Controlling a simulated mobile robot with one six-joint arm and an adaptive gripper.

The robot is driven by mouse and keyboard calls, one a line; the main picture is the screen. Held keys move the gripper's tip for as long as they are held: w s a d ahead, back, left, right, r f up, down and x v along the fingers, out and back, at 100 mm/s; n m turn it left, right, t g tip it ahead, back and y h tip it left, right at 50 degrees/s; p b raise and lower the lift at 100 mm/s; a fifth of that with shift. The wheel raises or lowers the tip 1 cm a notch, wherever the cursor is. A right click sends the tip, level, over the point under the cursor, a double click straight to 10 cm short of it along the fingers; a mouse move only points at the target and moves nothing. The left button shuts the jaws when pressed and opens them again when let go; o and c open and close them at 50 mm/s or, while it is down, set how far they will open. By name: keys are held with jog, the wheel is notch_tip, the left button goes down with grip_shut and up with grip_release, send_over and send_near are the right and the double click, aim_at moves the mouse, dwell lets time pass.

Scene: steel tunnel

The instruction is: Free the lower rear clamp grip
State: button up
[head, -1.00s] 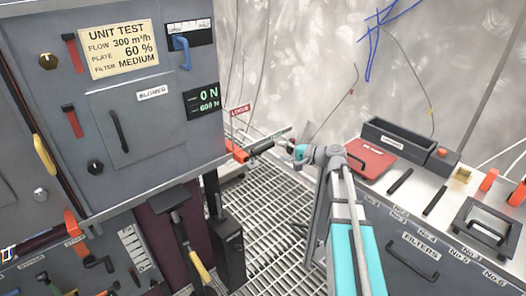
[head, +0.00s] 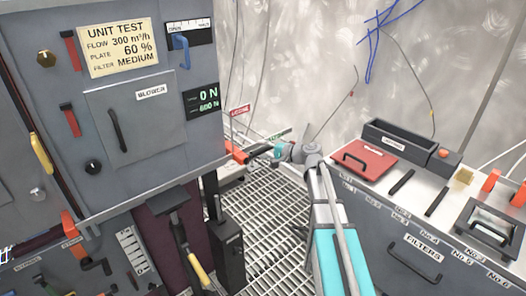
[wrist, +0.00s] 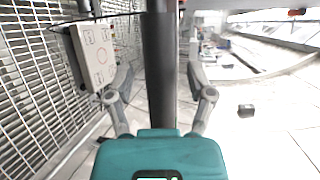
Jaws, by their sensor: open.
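The orange clamp part (head: 236,152) sits at the lower right rear corner of the grey unit, beside a red tag. My gripper (head: 257,155) is at its right and hides most of what lies between them. In the wrist view, a dark upright bar (wrist: 159,65), which looks like the clamp's grip, stands between the two fingers of my gripper (wrist: 161,82). The fingers are open, one on each side, with visible gaps to the bar. I cannot tell how far the bar reaches in depth.
The grey test unit (head: 150,195) stands close on the left. A bench with a red case (head: 366,160) and a dark bin (head: 400,141) is on the right. Grated floor (head: 270,215) lies between. A pale box (wrist: 93,55) hangs at left in the wrist view.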

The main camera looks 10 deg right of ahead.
grip_shut()
jog(key=shift+a+r, duration=0.15)
jog(key=shift+a, duration=0.15)
